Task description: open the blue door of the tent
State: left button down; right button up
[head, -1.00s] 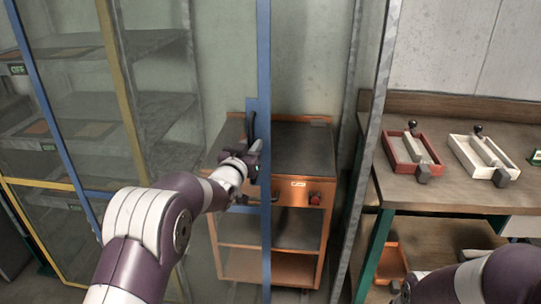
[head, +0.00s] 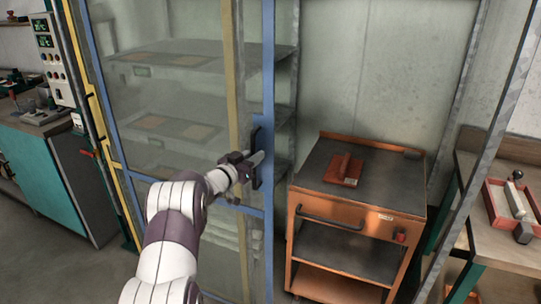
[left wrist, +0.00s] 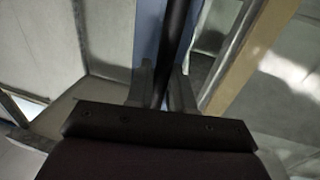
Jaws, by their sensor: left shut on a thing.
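The tent's blue-framed clear door (head: 269,60) stands upright in the head view, lying mostly over a yellow-edged panel (head: 233,60). Its black upright handle (head: 257,138) is on the right blue edge. My left gripper (head: 246,166) is at this handle. In the left wrist view, its two fingers (left wrist: 161,88) sit on either side of the dark handle bar (left wrist: 174,35), shut on it. To the right of the door edge there is an open gap into the tent. My right gripper is out of view.
Metal shelves (head: 180,55) show through the door. A wooden bench (head: 500,240) with a red tray (head: 513,212) is at right; a teal cabinet (head: 45,180) is at left.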

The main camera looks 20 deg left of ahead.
pick_arm(q)
jog(key=shift+a, duration=0.65)
jog(key=c, duration=1.2)
grip_release()
jog(key=shift+o, duration=0.2)
jog(key=s+a, duration=0.2)
jog(key=s, duration=1)
jog(key=shift+s+a+b, duration=0.15)
jog(key=shift+s+b, duration=0.05)
jog(key=shift+b, duration=0.25)
